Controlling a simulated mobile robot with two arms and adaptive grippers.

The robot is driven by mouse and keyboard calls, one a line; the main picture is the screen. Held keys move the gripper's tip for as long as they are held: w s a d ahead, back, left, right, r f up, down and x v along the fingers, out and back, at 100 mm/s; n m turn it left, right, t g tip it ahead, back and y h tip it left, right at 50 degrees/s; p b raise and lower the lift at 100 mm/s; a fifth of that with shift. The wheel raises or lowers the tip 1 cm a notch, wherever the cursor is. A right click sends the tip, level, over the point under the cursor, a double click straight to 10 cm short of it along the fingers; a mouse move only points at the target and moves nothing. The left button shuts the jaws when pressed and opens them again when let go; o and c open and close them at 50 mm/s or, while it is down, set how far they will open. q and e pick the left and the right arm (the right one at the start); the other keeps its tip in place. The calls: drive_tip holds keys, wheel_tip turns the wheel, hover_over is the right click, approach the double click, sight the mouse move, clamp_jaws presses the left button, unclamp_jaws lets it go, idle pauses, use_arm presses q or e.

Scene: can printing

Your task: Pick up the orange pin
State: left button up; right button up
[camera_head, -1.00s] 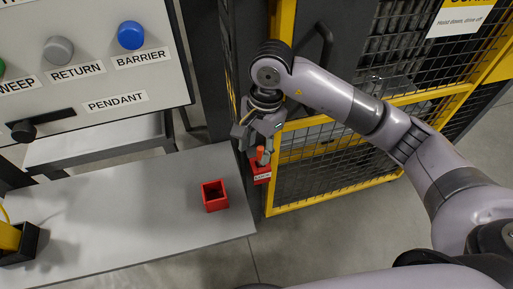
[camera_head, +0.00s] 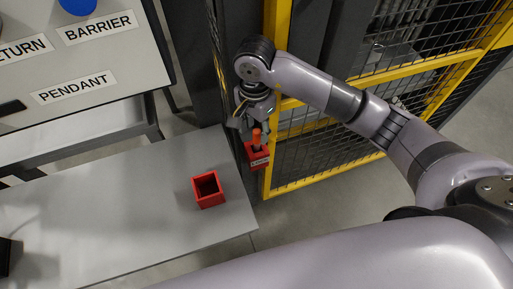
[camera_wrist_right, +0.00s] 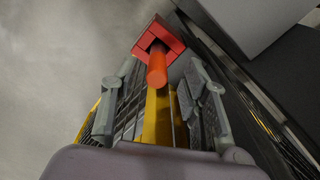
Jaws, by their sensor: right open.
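The orange pin (camera_head: 257,137) stands in a red lock block (camera_head: 258,158) fixed by the yellow gate frame. My right gripper (camera_head: 247,124) is just above and beside the pin, its fingers pointing down toward it. In the right wrist view the open fingers (camera_wrist_right: 165,100) lie on either side of the view, with the pin (camera_wrist_right: 157,68) between or just beyond their tips and the red block (camera_wrist_right: 160,38) behind it. I cannot tell whether a finger touches the pin. My left gripper is not in view.
An open red box (camera_head: 209,190) stands on the grey table (camera_head: 110,215), left of the gate. The yellow-framed mesh gate (camera_head: 320,155) is close to my right gripper and arm. A control panel (camera_head: 75,60) with labels is at upper left. Much of the table is bare.

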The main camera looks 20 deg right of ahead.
sight(257, 141)
drive_tip(key=shift+f, duration=0.55)
wheel_tip(257, 141, down, 4)
drive_tip(key=shift+s+d+b, duration=0.1)
drive_tip(key=shift+d+b, duration=0.05)
drive_tip(key=shift+b, duration=1)
drive_tip(key=shift+f, duration=0.3)
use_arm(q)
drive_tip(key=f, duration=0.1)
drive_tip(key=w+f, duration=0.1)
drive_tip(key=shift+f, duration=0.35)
use_arm(e)
drive_tip(key=shift+c, duration=0.4)
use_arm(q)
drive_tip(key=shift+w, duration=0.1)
use_arm(e)
clamp_jaws()
